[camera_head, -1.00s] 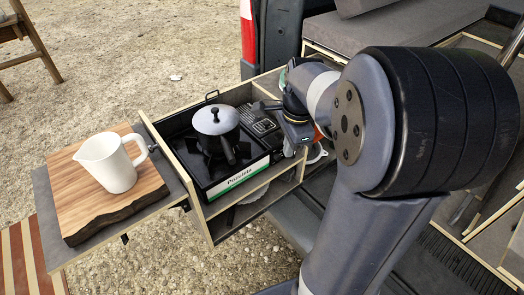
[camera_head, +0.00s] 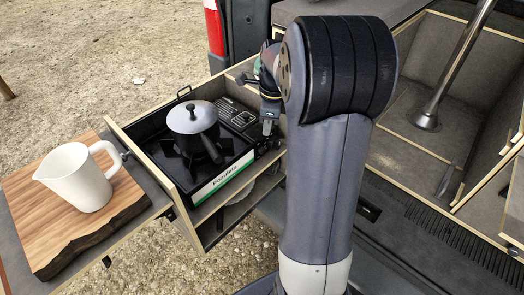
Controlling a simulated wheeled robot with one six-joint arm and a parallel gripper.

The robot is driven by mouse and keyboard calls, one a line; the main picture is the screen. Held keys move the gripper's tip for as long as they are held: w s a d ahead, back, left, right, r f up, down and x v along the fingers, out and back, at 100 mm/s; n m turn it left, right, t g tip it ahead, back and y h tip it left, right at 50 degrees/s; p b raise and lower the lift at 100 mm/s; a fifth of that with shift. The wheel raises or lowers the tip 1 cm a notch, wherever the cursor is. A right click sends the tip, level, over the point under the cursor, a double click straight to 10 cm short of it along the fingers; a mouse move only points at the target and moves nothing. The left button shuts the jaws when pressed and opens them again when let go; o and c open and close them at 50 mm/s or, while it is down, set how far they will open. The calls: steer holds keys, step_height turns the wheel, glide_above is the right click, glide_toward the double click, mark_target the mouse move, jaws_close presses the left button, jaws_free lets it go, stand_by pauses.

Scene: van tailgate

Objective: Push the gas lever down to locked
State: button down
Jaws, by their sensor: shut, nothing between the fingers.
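The gas stove (camera_head: 222,172) sits in a pulled-out wooden drawer, with a green-lettered white label on its front side. Its dark panel (camera_head: 238,113) with printed markings lies at the right, close to my arm. I cannot make out the gas lever; it may be too small or hidden behind my arm. My gripper (camera_head: 268,138) points down at the right end of the stove. It is shut and holds nothing. My own arm hides part of it, and I cannot tell whether it touches the stove.
A grey lidded pot (camera_head: 192,118) with a black handle stands on the stove. A white jug (camera_head: 75,178) stands on a wooden board (camera_head: 30,222) at the left. The drawer's wooden walls (camera_head: 150,163) surround the stove. The van floor lies to the right.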

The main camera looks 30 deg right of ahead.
mark_target(265, 149)
steer(key=shift+w+a+f+b, duration=0.1)
steer(key=shift+a+f+b, duration=0.05)
steer(key=shift+f+b, duration=1.5)
steer(key=shift+w+a+f+b, duration=0.1)
steer(key=shift+a+f+b, duration=0.05)
steer(key=shift+f+b, duration=1.45)
steer(key=shift+f, duration=0.1)
step_height(265, 149, down, 2)
steer(key=shift+s+b, duration=0.1)
steer(key=shift+b, duration=0.25)
steer(key=shift+s+d+r+p, duration=0.15)
steer(key=shift+d+r+p, duration=0.2)
steer(key=shift+p, duration=0.05)
steer(key=shift+s+d+r+p, duration=0.25)
steer(key=shift+s+d+p, duration=0.3)
steer(key=shift+d, duration=0.4)
